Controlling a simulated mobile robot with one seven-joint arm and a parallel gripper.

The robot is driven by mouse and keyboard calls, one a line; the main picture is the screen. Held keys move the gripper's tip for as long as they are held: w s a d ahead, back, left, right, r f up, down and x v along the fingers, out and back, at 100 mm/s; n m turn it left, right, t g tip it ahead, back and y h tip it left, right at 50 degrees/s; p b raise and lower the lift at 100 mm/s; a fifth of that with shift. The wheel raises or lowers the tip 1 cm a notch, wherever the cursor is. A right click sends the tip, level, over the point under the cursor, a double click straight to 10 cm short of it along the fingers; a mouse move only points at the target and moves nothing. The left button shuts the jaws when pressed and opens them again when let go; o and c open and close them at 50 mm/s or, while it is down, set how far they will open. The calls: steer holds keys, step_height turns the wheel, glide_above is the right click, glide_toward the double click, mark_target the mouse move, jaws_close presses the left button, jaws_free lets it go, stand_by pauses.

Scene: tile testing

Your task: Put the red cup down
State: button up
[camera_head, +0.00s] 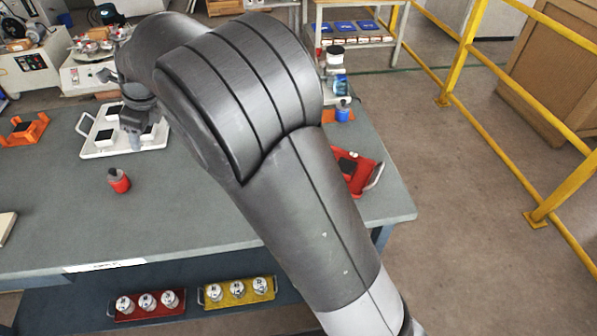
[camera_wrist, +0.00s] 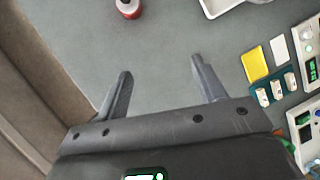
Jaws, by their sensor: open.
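The red cup (camera_head: 119,182) stands upright on the grey-green table (camera_head: 215,222), left of my arm, with a dark grey top. In the wrist view the red cup (camera_wrist: 129,11) is at the top edge, partly cut off. My gripper (camera_wrist: 161,68) is open, its two fingers spread with only bare table between them. The cup is beyond the fingertips, apart from them. In the head view my gripper (camera_head: 134,143) is above the white tray, up and to the right of the cup.
A white tray (camera_head: 92,153) lies behind the cup. A red tray (camera_head: 371,177) is at the table's right, partly hidden by my arm. An orange holder (camera_head: 40,125) is at the far left. Bare table surrounds the cup. Yellow rails (camera_head: 475,30) stand at right.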

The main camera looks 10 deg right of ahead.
steer(key=s+d+r+n, duration=0.3)
steer(key=d, duration=0.5)
steer(key=s+d+r+n+t, duration=0.1)
steer(key=s+d+r+n, duration=0.2)
steer(key=d, duration=0.5)
steer(key=s+d+r+n, duration=0.3)
steer(key=d, duration=0.6)
steer(key=s+d+f+n+t+h, duration=0.2)
steer(key=s+d+n, duration=1)
steer(key=s, duration=0.7)
steer(key=d+f+h, duration=0.1)
steer(key=d+h, duration=0.1)
steer(key=d, duration=0.1)
steer(key=shift+d, duration=0.2)
